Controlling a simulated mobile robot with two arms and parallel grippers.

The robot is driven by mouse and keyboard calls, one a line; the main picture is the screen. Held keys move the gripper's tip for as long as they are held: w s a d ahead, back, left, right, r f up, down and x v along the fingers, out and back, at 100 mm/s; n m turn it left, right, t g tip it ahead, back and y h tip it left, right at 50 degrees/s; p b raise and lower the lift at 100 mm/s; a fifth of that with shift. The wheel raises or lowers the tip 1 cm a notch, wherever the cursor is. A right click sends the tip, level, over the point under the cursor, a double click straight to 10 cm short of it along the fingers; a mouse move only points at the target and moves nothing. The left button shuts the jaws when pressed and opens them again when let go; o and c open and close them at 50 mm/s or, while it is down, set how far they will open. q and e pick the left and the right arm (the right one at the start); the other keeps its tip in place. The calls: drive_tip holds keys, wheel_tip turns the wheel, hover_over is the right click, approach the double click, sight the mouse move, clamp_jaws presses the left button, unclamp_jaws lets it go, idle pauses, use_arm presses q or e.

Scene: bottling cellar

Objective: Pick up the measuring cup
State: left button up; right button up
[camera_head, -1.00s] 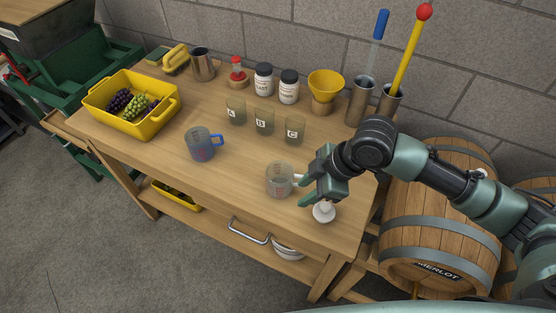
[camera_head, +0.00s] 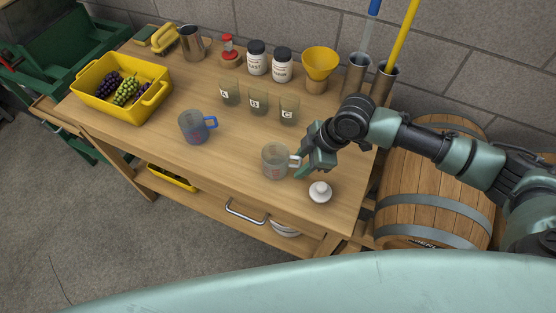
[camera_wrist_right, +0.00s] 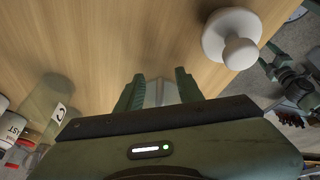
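The clear measuring cup (camera_head: 273,162) with red markings stands upright near the front right of the wooden table (camera_head: 215,175), its pale handle to the right. My right gripper (camera_head: 303,165) is at the handle side of this cup, low over the table. In the right wrist view, the fingers of my right gripper (camera_wrist_right: 158,92) are apart, with a pale translucent part of the measuring cup (camera_wrist_right: 156,94) between them; contact is not clear. A second, bluish cup with a blue handle (camera_head: 193,127) stands further left. My left gripper is not in view.
A white knobbed object (camera_head: 320,192) stands close beside my right gripper. Glasses marked with letters, such as the C glass (camera_head: 289,111), stand behind. A yellow crate of grapes (camera_head: 101,93) is at left; a barrel (camera_head: 432,190) is at right.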

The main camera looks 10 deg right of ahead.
clamp_jaws()
idle(1.4)
